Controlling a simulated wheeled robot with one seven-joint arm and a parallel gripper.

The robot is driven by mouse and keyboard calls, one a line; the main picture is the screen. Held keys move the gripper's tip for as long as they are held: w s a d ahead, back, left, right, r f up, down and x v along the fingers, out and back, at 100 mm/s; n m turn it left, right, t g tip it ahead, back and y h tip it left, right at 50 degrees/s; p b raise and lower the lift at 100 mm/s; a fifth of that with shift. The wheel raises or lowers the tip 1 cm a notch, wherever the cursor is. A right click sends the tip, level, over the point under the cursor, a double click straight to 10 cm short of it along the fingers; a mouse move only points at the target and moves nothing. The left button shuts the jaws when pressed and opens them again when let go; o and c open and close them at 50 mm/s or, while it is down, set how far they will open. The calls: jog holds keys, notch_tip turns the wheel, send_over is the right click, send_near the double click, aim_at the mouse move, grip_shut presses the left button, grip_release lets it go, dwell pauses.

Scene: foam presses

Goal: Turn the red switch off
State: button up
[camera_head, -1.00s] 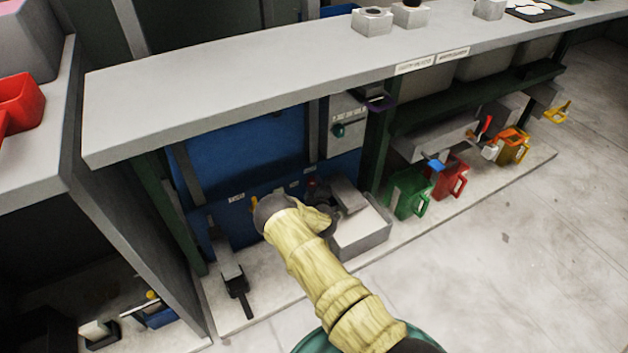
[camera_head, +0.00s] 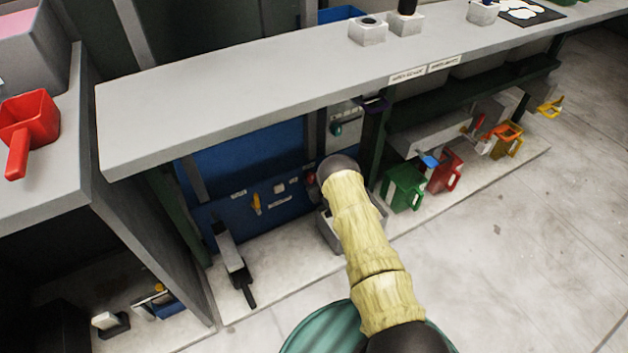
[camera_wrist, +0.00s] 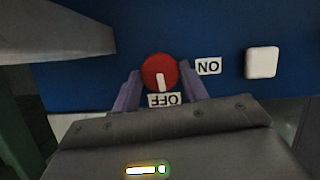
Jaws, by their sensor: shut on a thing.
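The red switch (camera_wrist: 159,71) is a round red knob with a white pointer mark, on a blue panel (camera_wrist: 205,35) in the wrist view. The pointer is toward the OFF label (camera_wrist: 164,100); the ON label (camera_wrist: 208,66) is to the right. The labels appear upside down. My gripper (camera_wrist: 160,76) is shut on the knob, one purple finger on each side. In the head view a small red part of the switch (camera_head: 311,178) shows beside my arm, which hides my fingers.
A grey countertop (camera_head: 230,110) overhangs the panel. A white square button (camera_wrist: 261,62) sits right of the switch in the wrist view. A grey box (camera_head: 329,236) stands under my wrist. Green (camera_head: 402,188) and red (camera_head: 445,172) jugs are to the right.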

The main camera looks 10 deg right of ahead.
jog(key=shift+d+m+y, duration=0.15)
jog(key=shift+m+y, duration=0.15)
jog(key=shift+m, duration=0.1)
jog(key=o, duration=0.9)
jog(key=shift+o, duration=0.2)
jog(key=p+v, duration=0.6)
jog(key=v, duration=1.1)
jog(key=shift+r, duration=0.3)
